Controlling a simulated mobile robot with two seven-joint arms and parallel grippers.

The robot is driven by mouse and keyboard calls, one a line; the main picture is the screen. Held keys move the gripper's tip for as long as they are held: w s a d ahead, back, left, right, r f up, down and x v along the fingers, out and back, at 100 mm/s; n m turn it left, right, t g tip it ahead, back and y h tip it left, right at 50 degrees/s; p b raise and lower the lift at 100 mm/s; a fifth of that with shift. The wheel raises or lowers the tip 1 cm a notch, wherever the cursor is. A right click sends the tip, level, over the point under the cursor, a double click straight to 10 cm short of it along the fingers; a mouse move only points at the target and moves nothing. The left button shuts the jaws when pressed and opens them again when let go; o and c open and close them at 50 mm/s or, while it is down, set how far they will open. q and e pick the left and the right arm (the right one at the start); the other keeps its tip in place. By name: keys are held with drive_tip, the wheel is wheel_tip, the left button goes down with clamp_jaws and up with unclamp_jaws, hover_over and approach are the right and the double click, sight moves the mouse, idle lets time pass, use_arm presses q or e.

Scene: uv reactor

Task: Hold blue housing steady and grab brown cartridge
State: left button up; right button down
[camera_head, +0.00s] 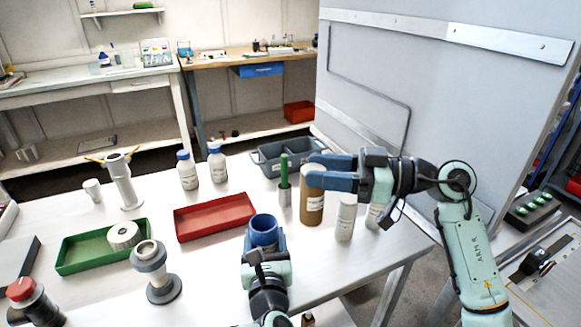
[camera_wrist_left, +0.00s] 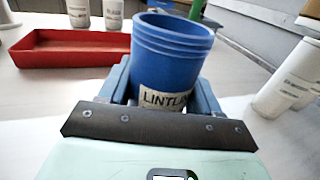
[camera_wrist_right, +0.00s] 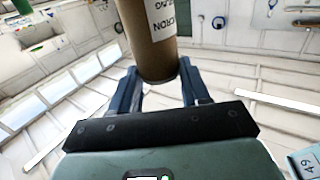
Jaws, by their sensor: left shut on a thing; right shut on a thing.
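The blue housing (camera_head: 264,222) is an upright, open-topped cup with a threaded rim and a white label. My left gripper (camera_head: 263,243) is shut on it from the front, with one finger on each side in the left wrist view (camera_wrist_left: 172,62). The brown cartridge (camera_head: 311,210) is an upright cylinder with a white label, right of the housing. My right gripper (camera_head: 318,174) is shut around its top end from the right. In the right wrist view the cartridge (camera_wrist_right: 150,45) sits between the fingers. I cannot tell whether its base touches the table.
White bottles (camera_head: 346,218) stand close right of the cartridge. A green-handled tool in a holder (camera_head: 284,190) and a grey divided bin (camera_head: 268,160) are behind it. A red tray (camera_head: 214,217), a green tray (camera_head: 80,255) and a grey flanged stand (camera_head: 150,265) lie to the left.

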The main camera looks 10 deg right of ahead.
drive_tip(key=v, duration=0.8)
drive_tip(key=shift+d, duration=0.3)
use_arm(q)
drive_tip(key=o, duration=1.2)
drive_tip(key=s, duration=1.2)
drive_tip(key=shift+s, duration=0.1)
use_arm(e)
drive_tip(key=shift+s, duration=0.1)
